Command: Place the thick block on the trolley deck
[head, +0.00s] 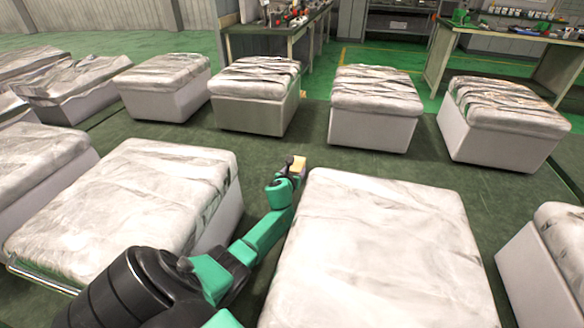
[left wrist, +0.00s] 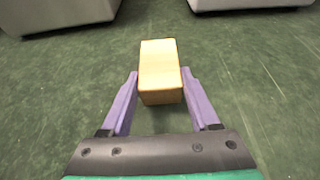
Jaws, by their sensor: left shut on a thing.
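A thick wooden block (left wrist: 160,66), pale yellow-tan, sits between the two purple fingers of my left gripper (left wrist: 160,90) in the left wrist view. The gripper is shut on it. In the head view the block (head: 298,166) shows at the end of my left arm, in the gap between two large wrapped boxes. The green floor lies below it; how high it is held is hard to tell. I cannot make out a trolley deck for certain in either view. My right gripper is not in view.
Wrapped white boxes stand close on both sides of the arm, at left (head: 130,195) and right (head: 380,250). A row of similar boxes (head: 375,105) stands beyond. Workbenches (head: 505,35) are at the back. Green floor (head: 440,165) is free between the rows.

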